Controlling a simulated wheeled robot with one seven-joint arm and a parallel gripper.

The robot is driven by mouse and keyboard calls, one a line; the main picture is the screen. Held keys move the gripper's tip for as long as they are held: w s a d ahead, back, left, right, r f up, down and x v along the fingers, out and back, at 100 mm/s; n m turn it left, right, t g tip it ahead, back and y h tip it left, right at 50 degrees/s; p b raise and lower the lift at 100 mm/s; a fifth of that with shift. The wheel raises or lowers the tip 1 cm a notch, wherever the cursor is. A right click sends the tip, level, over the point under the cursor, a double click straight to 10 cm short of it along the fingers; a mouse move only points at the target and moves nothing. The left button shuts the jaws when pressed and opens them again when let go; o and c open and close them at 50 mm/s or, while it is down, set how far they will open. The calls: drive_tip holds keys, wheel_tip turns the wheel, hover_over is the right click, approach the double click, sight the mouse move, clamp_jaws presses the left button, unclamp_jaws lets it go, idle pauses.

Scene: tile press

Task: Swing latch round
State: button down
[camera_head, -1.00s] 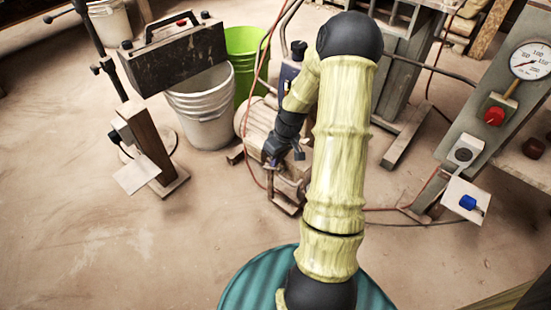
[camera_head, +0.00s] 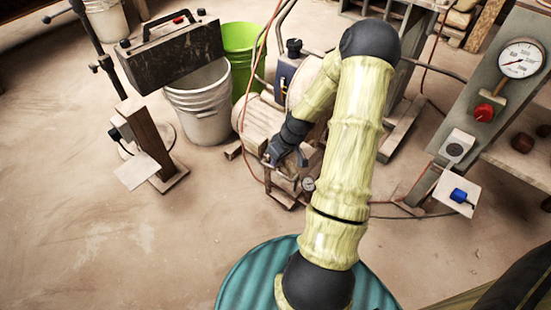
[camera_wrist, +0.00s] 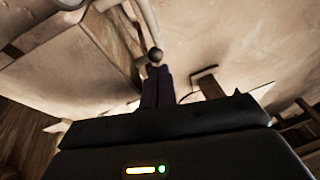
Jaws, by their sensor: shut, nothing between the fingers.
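My gripper (camera_head: 274,156) is at the end of my pale yellow arm, beside the motor-like machine in the middle of the head view. In the wrist view its dark fingers (camera_wrist: 158,86) are together, with nothing seen between them. A dark ball-ended rod (camera_wrist: 155,56) shows just past the fingertips; whether they touch cannot be told. No part is clearly recognisable as the latch. A blue knob (camera_head: 460,195) sits on a white plate at the right, well apart from my gripper.
A white bucket (camera_head: 198,105) and a green bucket (camera_head: 240,55) stand behind and left of my gripper. A wooden post (camera_head: 148,135) stands at the left. A pressure gauge (camera_head: 521,59) and a red knob (camera_head: 484,112) are on the right column. Open floor lies at front left.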

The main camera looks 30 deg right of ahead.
drive_tip(key=shift+w, duration=0.1)
drive_tip(key=shift+w+a+r+p, duration=0.25)
drive_tip(key=shift+w+r+p, duration=0.15)
drive_tip(key=shift+w+p, duration=0.15)
drive_tip(key=shift+r, duration=0.15)
drive_tip(key=p+v, duration=0.9)
drive_tip(key=v, duration=0.3)
drive_tip(key=shift+w+d+r, duration=0.15)
drive_tip(key=shift+w+r, duration=0.05)
drive_tip(key=shift+r, duration=0.2)
drive_tip(key=shift+r, duration=0.1)
